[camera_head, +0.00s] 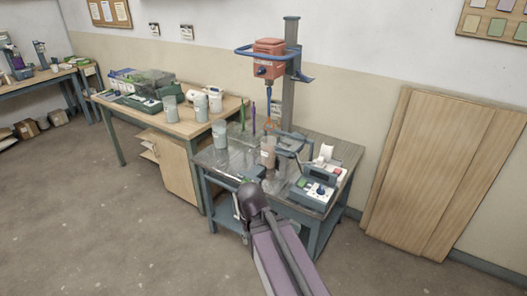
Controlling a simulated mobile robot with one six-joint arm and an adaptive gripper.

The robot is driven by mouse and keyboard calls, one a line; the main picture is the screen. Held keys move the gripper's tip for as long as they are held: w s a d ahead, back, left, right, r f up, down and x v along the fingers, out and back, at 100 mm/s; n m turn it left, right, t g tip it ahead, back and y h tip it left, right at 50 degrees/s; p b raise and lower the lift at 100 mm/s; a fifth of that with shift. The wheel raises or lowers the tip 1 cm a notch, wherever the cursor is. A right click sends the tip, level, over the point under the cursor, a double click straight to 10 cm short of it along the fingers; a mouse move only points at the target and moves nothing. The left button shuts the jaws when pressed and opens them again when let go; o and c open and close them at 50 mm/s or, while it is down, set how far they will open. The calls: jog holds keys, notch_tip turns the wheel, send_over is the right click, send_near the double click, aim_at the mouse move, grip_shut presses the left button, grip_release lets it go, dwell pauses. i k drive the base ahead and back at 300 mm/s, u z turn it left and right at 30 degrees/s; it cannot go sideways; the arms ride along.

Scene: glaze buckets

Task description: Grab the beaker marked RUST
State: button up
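Several greyish beakers with pale labels show in the head view, and the lettering is too small to read, so I cannot tell which is marked RUST. One beaker (267,153) with a brownish upper part stands on the metal-topped bench, below the red mixer. Another grey beaker (220,134) stands at the back left of that bench. A third grey beaker (171,108) is on the wooden table to the left. My arm reaches up from the bottom edge to a dark joint in front of the bench.
The red mixer (269,58) hangs on a grey column behind the bench (222,175). A blue-grey frame stands right of the brownish beaker. A control box (312,192) sits at the bench's right. Wooden panels (440,170) lean on the wall. The floor at left is clear.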

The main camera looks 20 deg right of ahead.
aim_at(268, 154)
jog(key=z, duration=0.1)
jog(key=i, duration=1.05)
jog(key=z, duration=0.45)
